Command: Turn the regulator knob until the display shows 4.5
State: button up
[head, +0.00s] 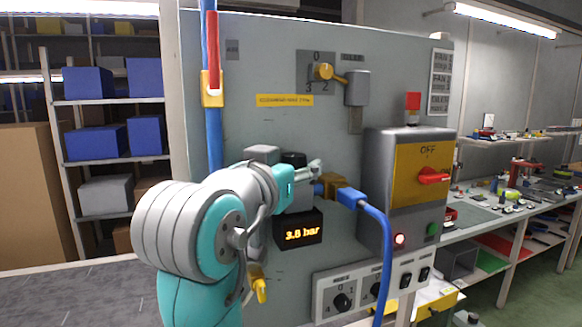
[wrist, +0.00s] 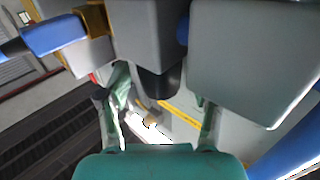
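The regulator's black knob (head: 293,159) sits on top of its grey body on the panel, partly hidden by my gripper in the head view. The display (head: 301,233) below glows orange and seems to read 3.8 bar; the middle digit is a little unclear. My gripper (head: 314,174) is at the knob's height, in front of it. In the wrist view my gripper (wrist: 162,95) is open, one finger to each side of the black knob (wrist: 158,84), with gaps visible between. Whether a fingertip touches it is hidden.
A blue hose (head: 384,250) leaves a brass fitting (head: 329,186) right of the regulator. A yellow-handled valve (head: 260,285) hangs below left, and a blue pipe (head: 213,130) runs up the left. A control box (head: 405,215) with a red switch (head: 432,176) juts out at right.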

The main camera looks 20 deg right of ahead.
jog(key=v, duration=1.2)
dwell(0.3)
